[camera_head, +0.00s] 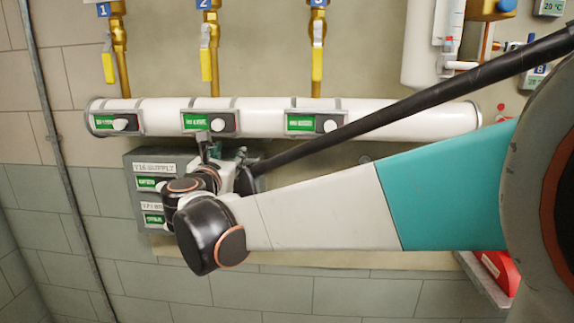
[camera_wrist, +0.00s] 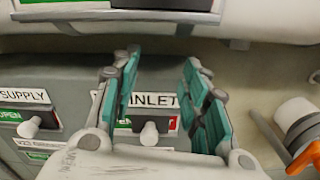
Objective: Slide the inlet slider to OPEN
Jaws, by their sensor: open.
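The grey valve box (camera_head: 140,163) sits under the white pipe, with my wrist in front of its right part. In the wrist view the INLET label (camera_wrist: 152,101) shows between my fingers. Below it, the inlet slider's white knob (camera_wrist: 149,133) stands between a green patch on its left and a patch with red on its right. My gripper (camera_wrist: 160,66) is open, its teal-padded fingers either side of the label and knob. No contact with the knob is visible. In the head view my gripper (camera_head: 208,143) is small and partly hidden by my wrist, and the inlet slider is hidden.
The supply slider's white knob (camera_wrist: 30,127) is left of the inlet, with green OPEN showing beside it. The white pipe (camera_head: 265,112) with several green-labelled sliders runs just above. An orange-handled valve (camera_wrist: 299,135) stands to the right. A second labelled row lies below.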

